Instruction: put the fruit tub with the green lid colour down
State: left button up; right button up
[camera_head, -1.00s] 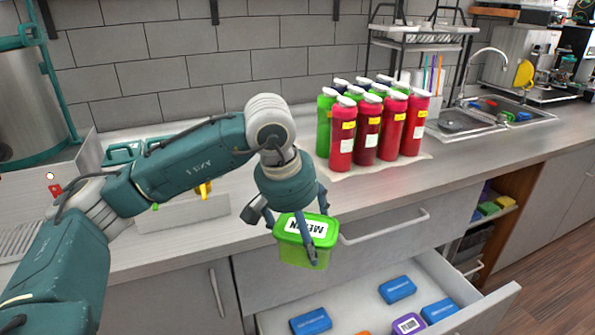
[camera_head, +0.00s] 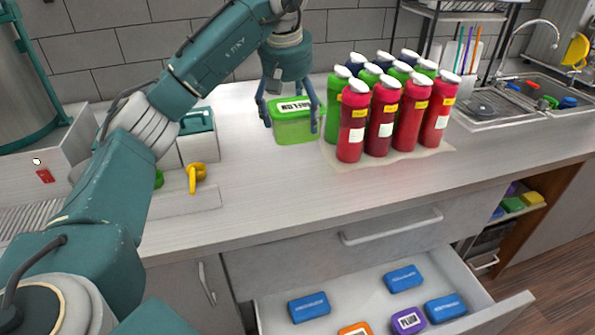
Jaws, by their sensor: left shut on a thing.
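The fruit tub with the green lid (camera_head: 291,127) is a green box with a white label on top. It is at the counter top, just left of the group of bottles, and looks upright. My left gripper (camera_head: 291,112) comes from above and is shut on the tub, one finger at each side. I cannot tell whether the tub's base touches the counter (camera_head: 260,187). My right gripper is not in view.
Several red, green and dark bottles (camera_head: 383,118) stand on a mat close to the tub's right. An open drawer (camera_head: 360,290) below holds blue, orange and purple tubs. Yellow tap handles (camera_head: 196,175) are to the left. The counter in front of the tub is clear.

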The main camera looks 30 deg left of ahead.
aim_at(289, 143)
pick_arm(q)
notch_tip(289, 143, down, 13)
jog(key=shift+r+p, duration=0.2)
jog(key=shift+p, duration=0.75)
jog(key=shift+c, duration=0.2)
notch_tip(289, 143, down, 4)
jog(key=shift+r+p, duration=0.1)
jog(key=shift+p, duration=0.35)
jog(key=o, duration=1.5)
jog(key=b+v, duration=0.2)
jog(key=v, duration=1)
